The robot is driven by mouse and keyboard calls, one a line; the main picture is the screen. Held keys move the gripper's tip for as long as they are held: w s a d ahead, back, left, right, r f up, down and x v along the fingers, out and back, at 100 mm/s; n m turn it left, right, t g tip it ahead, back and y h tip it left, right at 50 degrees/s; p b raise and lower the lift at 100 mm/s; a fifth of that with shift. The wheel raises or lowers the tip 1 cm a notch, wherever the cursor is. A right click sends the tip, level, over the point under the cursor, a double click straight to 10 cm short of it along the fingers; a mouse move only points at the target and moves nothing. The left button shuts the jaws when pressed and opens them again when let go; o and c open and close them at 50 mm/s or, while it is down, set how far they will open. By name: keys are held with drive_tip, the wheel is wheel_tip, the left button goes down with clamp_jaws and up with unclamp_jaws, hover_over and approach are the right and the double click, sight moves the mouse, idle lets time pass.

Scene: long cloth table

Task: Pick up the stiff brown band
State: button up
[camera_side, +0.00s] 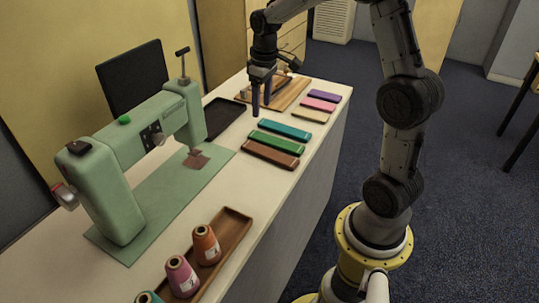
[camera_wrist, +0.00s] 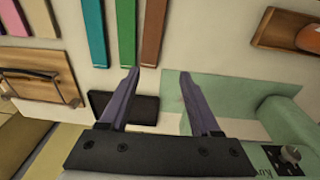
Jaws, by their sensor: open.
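The stiff brown band (camera_side: 269,154) lies flat on the table, nearest of a row of three, beside the sewing machine's green base. In the wrist view the brown band (camera_wrist: 153,32) stands upright in the picture, just beyond the fingertips and between them in line. My gripper (camera_side: 261,111) is open and empty, above the table on the far side of the teal band. In the wrist view my gripper (camera_wrist: 159,72) shows its two fingers spread apart, with nothing between them but the table top.
A green band (camera_side: 276,142) and a teal band (camera_side: 285,129) lie parallel beside the brown one. Pink, purple and tan bands lie farther back. A green sewing machine (camera_side: 124,165), a dark tray (camera_side: 222,115) and a wooden tray (camera_side: 234,229) with thread cones stand around.

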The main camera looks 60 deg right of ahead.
drive_tip(key=g, duration=0.1)
hover_over(269, 152)
wheel_tip(269, 152, down, 5)
drive_tip(key=shift+m, duration=0.4)
drive_tip(key=f, duration=0.7)
drive_tip(key=shift+s+f, duration=0.25)
drive_tip(key=shift+s, duration=0.05)
drive_tip(key=shift+w+f, duration=0.2)
drive_tip(key=shift+f, duration=2.65)
clamp_jaws()
drive_tip(key=shift+r, duration=0.2)
